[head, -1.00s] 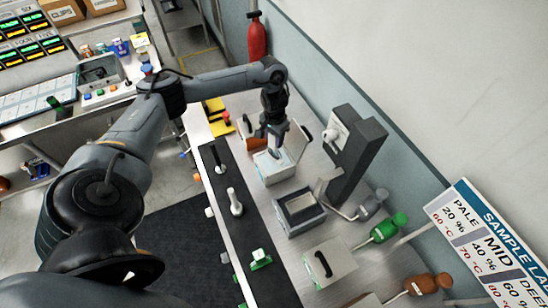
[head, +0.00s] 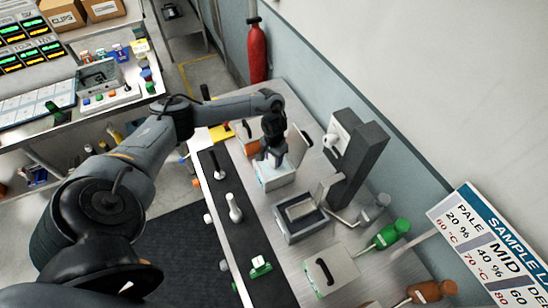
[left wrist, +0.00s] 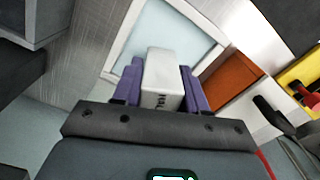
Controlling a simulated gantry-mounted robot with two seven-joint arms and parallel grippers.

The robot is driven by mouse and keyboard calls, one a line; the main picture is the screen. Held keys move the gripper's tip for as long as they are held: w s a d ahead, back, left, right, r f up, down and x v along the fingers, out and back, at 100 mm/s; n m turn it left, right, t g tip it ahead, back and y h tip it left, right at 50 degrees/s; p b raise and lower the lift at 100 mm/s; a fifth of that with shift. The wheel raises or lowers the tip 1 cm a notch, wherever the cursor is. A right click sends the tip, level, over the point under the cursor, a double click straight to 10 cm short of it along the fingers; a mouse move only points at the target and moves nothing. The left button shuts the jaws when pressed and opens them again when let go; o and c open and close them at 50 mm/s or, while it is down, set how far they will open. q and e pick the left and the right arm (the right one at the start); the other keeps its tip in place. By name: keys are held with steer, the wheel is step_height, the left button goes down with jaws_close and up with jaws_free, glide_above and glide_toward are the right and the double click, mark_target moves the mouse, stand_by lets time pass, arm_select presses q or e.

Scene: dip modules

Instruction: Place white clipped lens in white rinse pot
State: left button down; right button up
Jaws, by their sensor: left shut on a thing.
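My left gripper (head: 270,158) is at the white rinse pot (head: 275,180), above or inside its mouth. In the left wrist view, its purple fingers (left wrist: 160,88) are shut on a white clip block (left wrist: 161,75) with dark marks on its face. The white-rimmed pot, with pale blue inside (left wrist: 172,28), lies beyond the block in that view. How deep the block sits, and the lens below it, are hidden. My right gripper is in neither view.
An orange-brown pot (head: 251,148) stands just beyond the white one. A grey basin (head: 299,215) and a tall dark apparatus (head: 354,165) stand nearer and to the right. A dark strip (head: 236,233) holds a white upright piece (head: 234,207) and a green-and-white clip (head: 260,266).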

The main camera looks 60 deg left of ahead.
arm_select(q)
steer(key=shift+f, duration=0.15)
steer(key=c, duration=0.6)
jaws_free()
step_height(320, 180, up, 7)
step_height(320, 180, up, 4)
steer(key=shift+r+p, duration=0.1)
steer(key=shift+p, duration=1)
steer(key=shift+r+p, duration=0.3)
steer(key=shift+r, duration=0.3)
